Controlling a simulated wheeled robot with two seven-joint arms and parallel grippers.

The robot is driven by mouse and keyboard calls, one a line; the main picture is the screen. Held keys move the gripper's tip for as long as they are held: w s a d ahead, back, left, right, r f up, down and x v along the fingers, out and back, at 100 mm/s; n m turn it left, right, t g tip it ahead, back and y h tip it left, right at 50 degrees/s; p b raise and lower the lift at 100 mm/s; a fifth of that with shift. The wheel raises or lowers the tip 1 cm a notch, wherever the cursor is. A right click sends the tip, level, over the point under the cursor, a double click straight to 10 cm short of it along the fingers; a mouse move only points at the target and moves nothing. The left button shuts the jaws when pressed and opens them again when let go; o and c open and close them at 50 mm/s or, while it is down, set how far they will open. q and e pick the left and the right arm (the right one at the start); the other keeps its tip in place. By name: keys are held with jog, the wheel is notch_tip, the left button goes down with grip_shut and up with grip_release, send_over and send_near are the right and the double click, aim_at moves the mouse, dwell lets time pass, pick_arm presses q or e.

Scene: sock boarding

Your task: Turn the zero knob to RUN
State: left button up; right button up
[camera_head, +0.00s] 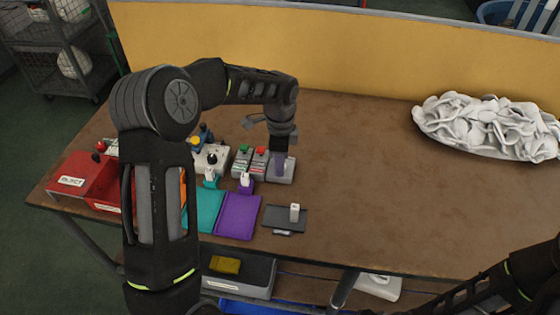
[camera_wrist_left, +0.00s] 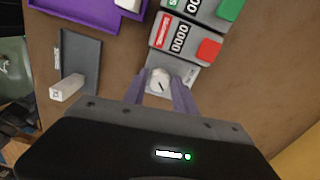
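The zero knob (camera_wrist_left: 158,82) is a small round white dial with a dark mark, on a light grey box (camera_wrist_left: 184,72) in the left wrist view. The box also shows in the head view (camera_head: 288,178) at the right end of the row of devices. My left gripper (camera_wrist_left: 159,80) is open, with its purple fingers on either side of the knob. Gaps show between fingers and knob; I cannot tell their exact height. In the head view the left gripper (camera_head: 281,165) points down at the box and hides the knob. The dial lettering is too small to read. My right gripper is out of view.
Two counters with a red button (camera_head: 261,150) and a green button (camera_head: 244,148) stand beside the box. Purple (camera_head: 238,218) and teal (camera_head: 203,213) trays and a dark plate (camera_head: 275,222) lie in front. A white sock pile (camera_head: 485,125) lies far right. The middle table is clear.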

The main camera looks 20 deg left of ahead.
pick_arm(q)
grip_shut()
jog(key=shift+n, duration=0.3)
jog(key=n+b, duration=0.1)
jog(key=n, duration=0.2)
jog(key=n+b, duration=0.1)
jog(key=n, duration=0.2)
jog(key=shift+n, duration=0.3)
jog(key=n+b, duration=0.1)
jog(key=n, duration=0.4)
jog(key=shift+d, duration=0.1)
jog(key=n, duration=0.5)
jog(key=shift+n, duration=0.4)
jog(key=shift+o, duration=2.1)
grip_release()
